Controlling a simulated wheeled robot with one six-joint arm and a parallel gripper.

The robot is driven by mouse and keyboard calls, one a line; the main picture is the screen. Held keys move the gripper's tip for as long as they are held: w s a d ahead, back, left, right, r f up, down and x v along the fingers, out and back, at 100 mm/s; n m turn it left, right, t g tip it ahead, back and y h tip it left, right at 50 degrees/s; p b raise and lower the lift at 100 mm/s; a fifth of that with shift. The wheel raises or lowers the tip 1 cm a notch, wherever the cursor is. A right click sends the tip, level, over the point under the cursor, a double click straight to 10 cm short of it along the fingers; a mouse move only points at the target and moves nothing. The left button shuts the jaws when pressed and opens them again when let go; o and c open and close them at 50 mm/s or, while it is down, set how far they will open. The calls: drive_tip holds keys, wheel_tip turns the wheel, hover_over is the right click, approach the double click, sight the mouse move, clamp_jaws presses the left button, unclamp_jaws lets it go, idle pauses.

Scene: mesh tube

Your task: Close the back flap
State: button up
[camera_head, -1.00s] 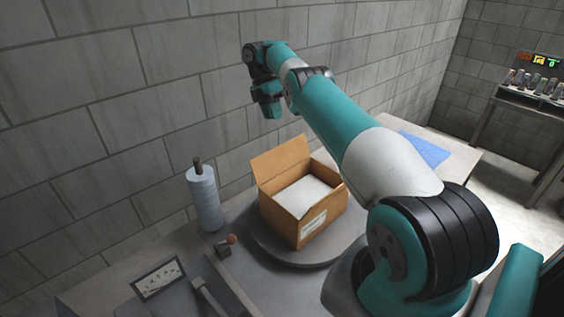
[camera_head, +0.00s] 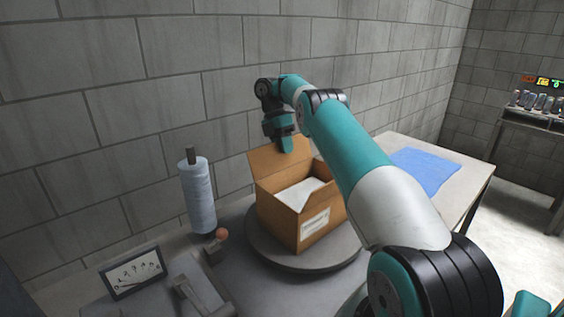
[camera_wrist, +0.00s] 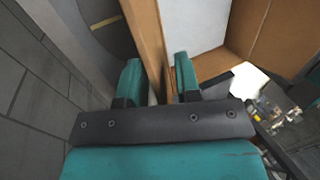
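An open brown cardboard box (camera_head: 275,217) stands on a round grey turntable (camera_head: 290,262), with white contents (camera_head: 299,193) inside. Its back flap (camera_head: 266,161) stands up, leaning back toward the wall. My gripper (camera_head: 287,149) points down at the top of this flap, partly in front of it. In the wrist view the two teal fingers (camera_wrist: 158,78) are apart, with the edge of the cardboard flap (camera_wrist: 148,40) running between them. I see some gap, so it does not look clamped. The box's inside and walls (camera_wrist: 250,28) show right of the fingers.
A wrapped roll on a post (camera_head: 197,195) stands left of the box. The block wall (camera_head: 190,90) is close behind. A blue cloth (camera_head: 427,172) lies right on the table.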

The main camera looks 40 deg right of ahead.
drive_tip(key=shift+s+f, duration=0.15)
drive_tip(key=shift+f, duration=0.2)
drive_tip(key=shift+a, duration=0.1)
clamp_jaws()
